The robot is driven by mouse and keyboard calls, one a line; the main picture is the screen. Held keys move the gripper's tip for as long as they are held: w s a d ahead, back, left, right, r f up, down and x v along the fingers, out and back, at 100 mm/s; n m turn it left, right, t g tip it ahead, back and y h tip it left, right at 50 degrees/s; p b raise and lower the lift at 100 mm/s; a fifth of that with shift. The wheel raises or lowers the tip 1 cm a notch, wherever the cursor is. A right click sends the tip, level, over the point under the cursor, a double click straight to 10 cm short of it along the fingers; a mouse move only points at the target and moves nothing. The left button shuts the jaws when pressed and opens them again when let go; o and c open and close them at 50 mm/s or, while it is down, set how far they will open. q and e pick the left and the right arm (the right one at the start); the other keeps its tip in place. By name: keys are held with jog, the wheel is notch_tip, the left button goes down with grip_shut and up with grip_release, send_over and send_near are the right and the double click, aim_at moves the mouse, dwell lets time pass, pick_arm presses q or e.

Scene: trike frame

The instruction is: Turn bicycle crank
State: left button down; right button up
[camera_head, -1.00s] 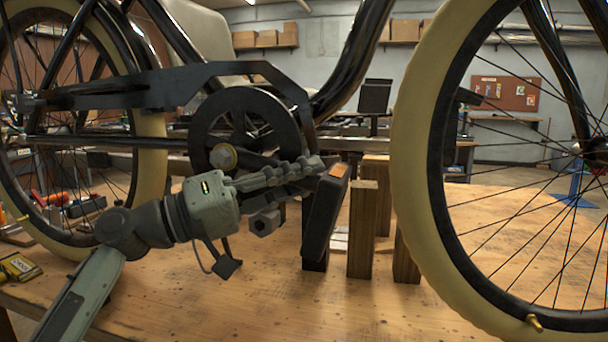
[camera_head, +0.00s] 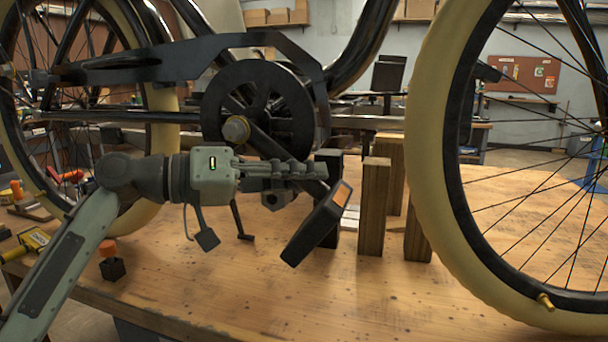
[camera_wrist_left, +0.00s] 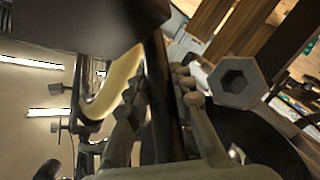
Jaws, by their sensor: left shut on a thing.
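The bicycle crank arm (camera_head: 262,143) runs from the hub bolt at the middle of the black chainring (camera_head: 213,103) down and right to the pedal. The black pedal (camera_head: 312,228) has an orange reflector and hangs tilted. My left gripper (camera_head: 318,171) reaches in from the left, its fingers shut on the crank arm close to the pedal. In the left wrist view the dark crank arm (camera_wrist_left: 165,100) passes between the two fingers (camera_wrist_left: 152,95). The fingers partly hide the crank's outer end. My right gripper is not in view.
Wooden posts (camera_head: 374,205) stand on the workbench (camera_head: 390,310) behind and right of the pedal. The cream-tyred front wheel (camera_head: 432,160) is at right, the rear wheel at left. A small orange-topped block (camera_head: 111,262) and a yellow tool (camera_head: 28,243) lie at the bench's left.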

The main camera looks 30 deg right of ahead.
pick_arm(q)
jog(key=c, duration=1.3)
grip_release()
